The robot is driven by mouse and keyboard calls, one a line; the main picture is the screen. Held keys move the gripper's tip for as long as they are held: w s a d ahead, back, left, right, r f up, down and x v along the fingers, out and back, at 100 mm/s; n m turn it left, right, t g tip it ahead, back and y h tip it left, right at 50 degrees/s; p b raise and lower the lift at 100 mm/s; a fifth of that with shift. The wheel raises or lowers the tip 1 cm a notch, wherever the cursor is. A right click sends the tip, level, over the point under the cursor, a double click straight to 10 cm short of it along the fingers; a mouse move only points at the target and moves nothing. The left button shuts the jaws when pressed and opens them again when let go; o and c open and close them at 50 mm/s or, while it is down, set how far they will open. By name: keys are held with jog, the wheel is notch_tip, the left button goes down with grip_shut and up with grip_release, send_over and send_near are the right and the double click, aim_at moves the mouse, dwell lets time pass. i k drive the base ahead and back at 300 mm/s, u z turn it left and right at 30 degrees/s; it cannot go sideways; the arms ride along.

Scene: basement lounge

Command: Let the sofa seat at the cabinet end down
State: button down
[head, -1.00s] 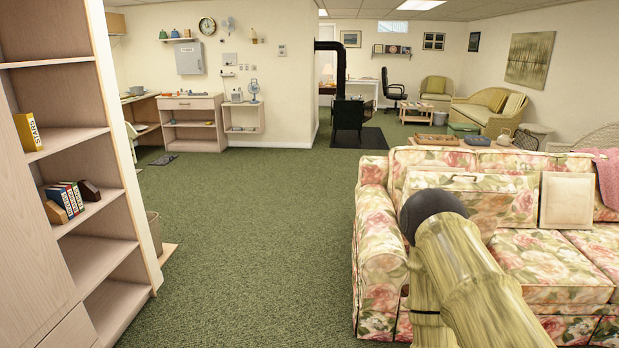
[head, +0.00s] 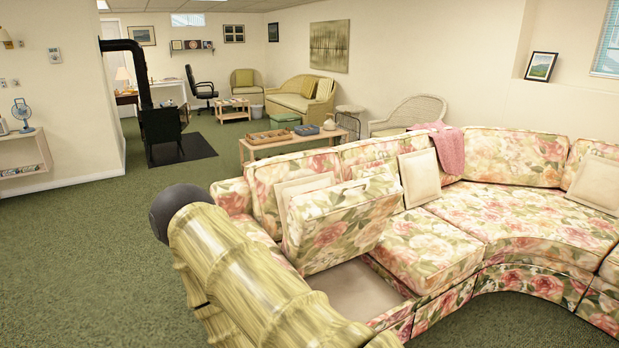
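The floral sofa (head: 480,205) fills the right and middle of the head view. At its left end, one seat cushion (head: 345,222) is tilted up on edge, leaning back towards the backrest. Below it a plain beige sunken base (head: 360,290) is exposed. The neighbouring seat (head: 425,245) lies flat. My arm crosses in front of the sofa's left end and hides part of the armrest and the base's near side. My gripper is not visible. The cabinet is out of view now.
Green carpet (head: 80,270) is open to the left of the sofa. A cream pillow (head: 419,180) and a pink throw (head: 447,148) rest on the sofa. A low table (head: 262,152) with boxes stands behind it. A black stove (head: 163,130) is further back.

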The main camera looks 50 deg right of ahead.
aim_at(325, 227)
jog(key=z, duration=0.65)
jog(key=i, duration=1.3)
jog(key=z, duration=0.95)
